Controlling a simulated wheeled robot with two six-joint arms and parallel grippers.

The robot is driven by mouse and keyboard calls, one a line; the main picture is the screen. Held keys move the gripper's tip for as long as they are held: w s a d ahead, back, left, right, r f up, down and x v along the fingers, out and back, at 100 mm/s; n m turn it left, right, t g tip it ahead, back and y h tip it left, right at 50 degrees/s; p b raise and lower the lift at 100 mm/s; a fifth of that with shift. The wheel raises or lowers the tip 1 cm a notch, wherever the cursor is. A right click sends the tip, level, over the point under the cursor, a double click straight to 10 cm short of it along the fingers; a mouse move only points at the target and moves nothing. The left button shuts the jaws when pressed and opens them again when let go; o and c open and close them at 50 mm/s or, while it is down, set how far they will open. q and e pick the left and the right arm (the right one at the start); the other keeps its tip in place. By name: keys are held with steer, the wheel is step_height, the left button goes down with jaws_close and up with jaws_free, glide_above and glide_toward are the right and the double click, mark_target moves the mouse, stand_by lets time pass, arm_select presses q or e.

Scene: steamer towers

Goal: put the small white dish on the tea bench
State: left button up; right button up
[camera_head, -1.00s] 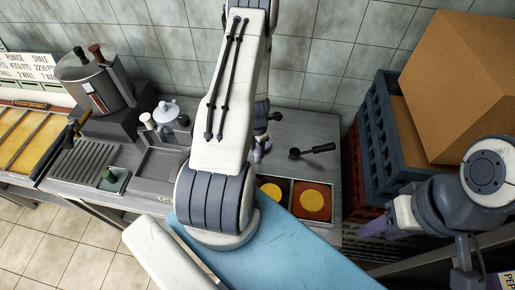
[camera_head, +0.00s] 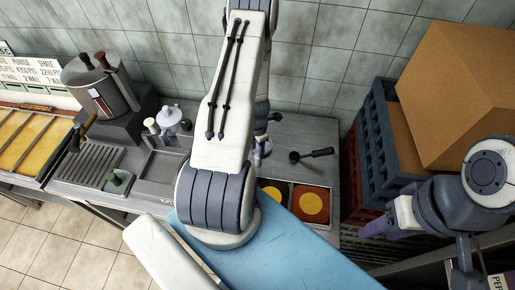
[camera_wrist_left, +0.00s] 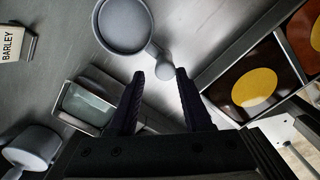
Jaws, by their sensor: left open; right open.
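I cannot make out a small white dish for certain. In the left wrist view a pale grey round dish-like vessel (camera_wrist_left: 122,25) with a short handle ending in a knob lies on the metal surface. My left gripper (camera_wrist_left: 161,76) is open, its two fingertips near that knob, one to either side in the picture; I cannot tell the height gap. In the head view my left arm hides most of this spot. The grey metal bench (camera_head: 290,128) runs along the tiled wall; I cannot tell if it is the tea bench. My right gripper (camera_head: 376,228) is open and empty at the right.
A white pot (camera_head: 169,119) and a steel urn (camera_head: 98,88) stand on the left. A black-handled ladle (camera_head: 312,154) lies right of my left arm, behind trays with yellow discs (camera_head: 311,203). Blue crates (camera_head: 385,135) and a cardboard box (camera_head: 465,95) stand at right.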

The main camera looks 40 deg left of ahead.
arm_select(q)
steer(key=shift+r, duration=0.3)
steer(key=o, duration=0.6)
steer(key=shift+c, duration=0.2)
